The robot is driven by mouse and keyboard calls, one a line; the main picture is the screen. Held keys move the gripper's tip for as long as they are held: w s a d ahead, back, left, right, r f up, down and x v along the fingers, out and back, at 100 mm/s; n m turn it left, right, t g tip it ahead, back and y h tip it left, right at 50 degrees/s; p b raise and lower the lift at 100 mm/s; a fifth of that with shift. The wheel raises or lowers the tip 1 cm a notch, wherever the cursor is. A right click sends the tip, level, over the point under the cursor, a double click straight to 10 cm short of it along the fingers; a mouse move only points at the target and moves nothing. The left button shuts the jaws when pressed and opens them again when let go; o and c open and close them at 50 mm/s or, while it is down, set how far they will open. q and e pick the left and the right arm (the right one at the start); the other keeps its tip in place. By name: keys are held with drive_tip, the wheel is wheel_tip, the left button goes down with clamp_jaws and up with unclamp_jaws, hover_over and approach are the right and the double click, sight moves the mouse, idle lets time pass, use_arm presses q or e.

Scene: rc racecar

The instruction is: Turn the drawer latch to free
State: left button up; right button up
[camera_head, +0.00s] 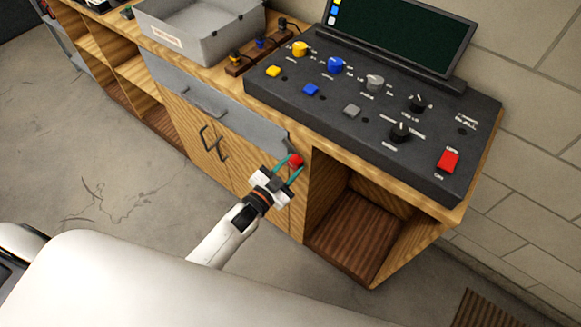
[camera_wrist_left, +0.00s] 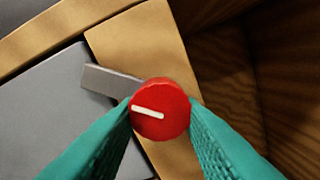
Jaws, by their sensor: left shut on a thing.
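The drawer latch's round red knob (camera_head: 296,160) sits on the wooden cabinet front, just right of the grey drawer (camera_head: 243,117). In the left wrist view the red knob (camera_wrist_left: 170,101) has a white line pointing left and slightly up. A grey latch bar (camera_wrist_left: 105,80) reaches left from behind the knob, and its end overlaps the edge of the grey drawer front (camera_wrist_left: 40,110). My left gripper (camera_head: 292,166) is at the knob, its teal fingers on either side of it and shut on it. My right gripper is not in view.
A black control panel (camera_head: 330,105) with knobs and buttons lies on the worktop, with a screen (camera_head: 405,30) behind it. A grey bin (camera_head: 200,45) stands left. Wooden doors with dark handles (camera_head: 214,143) are below the drawer; an open compartment (camera_head: 355,225) is to the right.

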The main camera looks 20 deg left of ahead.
use_arm(q)
drive_tip(key=m+b, duration=0.1)
drive_tip(key=m, duration=0.3)
drive_tip(key=shift+m, duration=0.3)
drive_tip(key=shift+a+r+m+b, duration=0.15)
drive_tip(key=shift+m+b, duration=0.45)
drive_tip(key=shift+m, duration=2)
drive_tip(key=o, duration=1)
drive_tip(key=shift+b+v, duration=0.7)
drive_tip(key=shift+v, duration=5.3)
